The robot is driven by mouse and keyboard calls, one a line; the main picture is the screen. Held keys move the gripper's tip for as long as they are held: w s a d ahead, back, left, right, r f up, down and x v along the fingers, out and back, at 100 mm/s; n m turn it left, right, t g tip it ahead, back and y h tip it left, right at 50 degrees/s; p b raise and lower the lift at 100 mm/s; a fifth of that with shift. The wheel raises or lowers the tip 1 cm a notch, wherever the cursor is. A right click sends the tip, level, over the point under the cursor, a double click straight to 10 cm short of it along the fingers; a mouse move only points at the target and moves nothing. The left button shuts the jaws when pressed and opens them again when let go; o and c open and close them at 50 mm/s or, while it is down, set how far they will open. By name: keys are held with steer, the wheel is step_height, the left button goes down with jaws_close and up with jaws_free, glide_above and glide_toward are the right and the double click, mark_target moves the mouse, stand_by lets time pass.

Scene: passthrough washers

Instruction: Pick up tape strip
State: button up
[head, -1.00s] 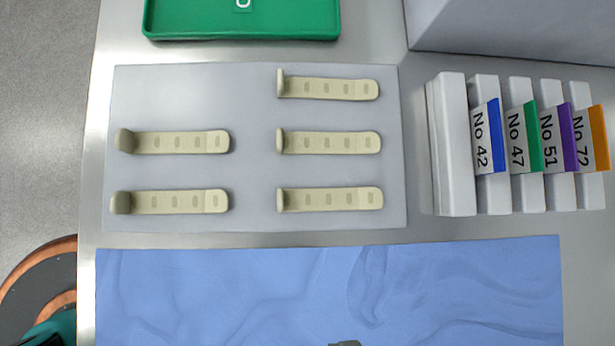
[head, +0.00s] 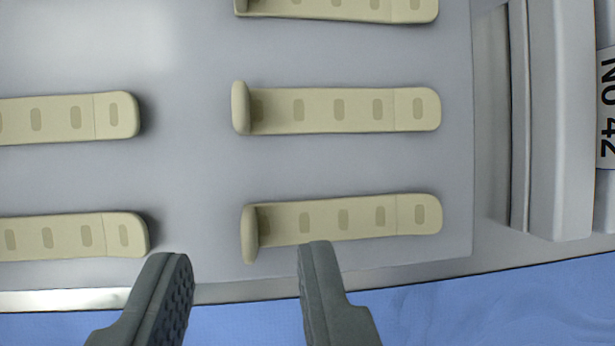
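Several beige tape strips with darker oval marks lie on a pale grey board (head: 190,175). Each right-column strip has a raised tab at its left end. The nearest right strip (head: 362,215) is just beyond my gripper (head: 245,255). My gripper is open and empty, its two dark fingers apart. The left finger is over the board's front edge, and the right fingertip overlaps the strip's lower edge in the picture; I cannot tell if they touch. The middle right strip (head: 350,110) and far right strip (head: 350,8) lie beyond. Two left strips (head: 70,118) (head: 70,237) are cut off by the frame.
White upright holders (head: 560,120) with a "No 42" label (head: 606,105) stand to the right of the board. A blue cloth (head: 480,305) lies in front. The board between the two strip columns is bare.

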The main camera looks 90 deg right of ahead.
mark_target(288, 223)
steer(key=shift+x, duration=1.15)
steer(key=shift+c, duration=0.2)
jaws_close()
